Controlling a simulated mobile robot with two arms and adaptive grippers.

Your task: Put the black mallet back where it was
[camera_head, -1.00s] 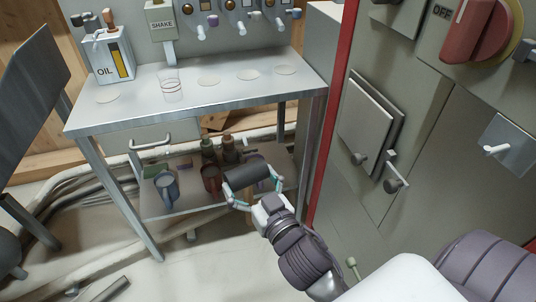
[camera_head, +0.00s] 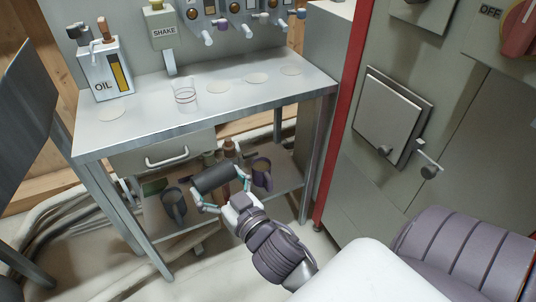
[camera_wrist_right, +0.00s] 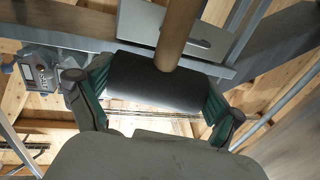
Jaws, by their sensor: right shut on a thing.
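The black mallet's dark cylindrical head (camera_head: 214,178) is held in my right gripper (camera_head: 221,187), in front of the lower shelf of the metal bench. The gripper is shut across the head, with one finger at each end. In the right wrist view the black head (camera_wrist_right: 155,82) lies between the fingers, and the light brown handle (camera_wrist_right: 180,32) points up and away from the palm. In the head view the handle is hard to tell from the things behind it. My left gripper is out of view.
The bench top (camera_head: 215,118) carries an oil can (camera_head: 105,75), a clear beaker (camera_head: 185,97) and several pale discs. A drawer (camera_head: 162,150) hangs below it. A blue-grey mug (camera_head: 174,205) and a purple mug (camera_head: 262,172) stand on the lower shelf (camera_head: 175,237). A red-edged cabinet is at right.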

